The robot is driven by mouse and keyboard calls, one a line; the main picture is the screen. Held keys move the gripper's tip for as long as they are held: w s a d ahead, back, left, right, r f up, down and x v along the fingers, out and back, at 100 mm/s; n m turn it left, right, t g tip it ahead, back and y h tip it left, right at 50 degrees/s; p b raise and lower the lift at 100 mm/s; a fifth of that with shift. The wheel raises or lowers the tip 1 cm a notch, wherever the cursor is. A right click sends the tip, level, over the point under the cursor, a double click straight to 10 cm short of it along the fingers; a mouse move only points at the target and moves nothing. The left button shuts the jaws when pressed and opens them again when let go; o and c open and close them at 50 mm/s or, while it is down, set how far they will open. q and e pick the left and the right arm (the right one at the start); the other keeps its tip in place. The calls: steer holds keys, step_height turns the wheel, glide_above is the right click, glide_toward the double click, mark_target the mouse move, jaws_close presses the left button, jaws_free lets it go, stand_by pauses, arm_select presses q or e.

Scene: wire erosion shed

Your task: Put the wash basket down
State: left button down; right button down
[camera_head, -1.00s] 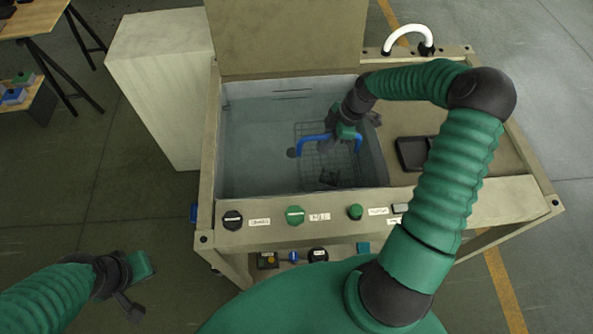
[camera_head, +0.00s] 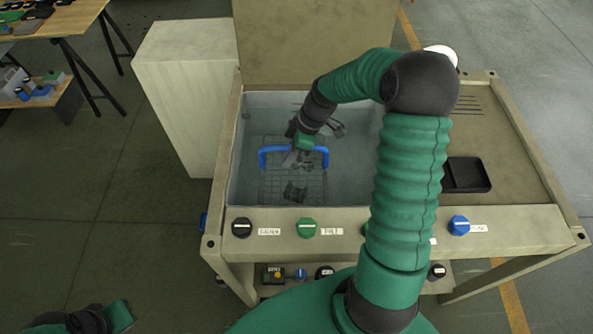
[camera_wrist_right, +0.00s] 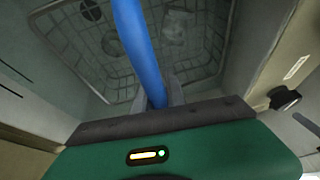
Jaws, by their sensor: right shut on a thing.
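The wash basket (camera_head: 270,186) is a wire basket with a blue handle (camera_head: 267,152), inside the open tank (camera_head: 237,170) of the washing machine. Dark parts (camera_head: 295,192) lie in the basket. My right gripper (camera_head: 298,157) is shut on the blue handle, near its middle. In the right wrist view the handle (camera_wrist_right: 138,45) runs up from between the fingertips (camera_wrist_right: 159,93), with the wire mesh beneath. I cannot tell whether the basket touches the tank floor.
A control panel with a black knob (camera_head: 241,228), a green knob (camera_head: 306,228) and a blue knob (camera_head: 459,225) runs along the front. A black tray (camera_head: 467,174) sits on the right worktop. A pale cabinet (camera_head: 185,90) stands to the left.

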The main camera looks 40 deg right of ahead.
step_height(320, 180, down, 8)
steer(key=shift+f, duration=0.2)
steer(key=c, duration=1.4)
jaws_free()
steer(key=shift+s, duration=0.1)
steer(key=shift+o, duration=0.2)
steer(key=shift+r, duration=0.1)
steer(key=v, duration=1.1)
steer(key=shift+d+r, duration=0.1)
steer(key=shift+r, duration=0.3)
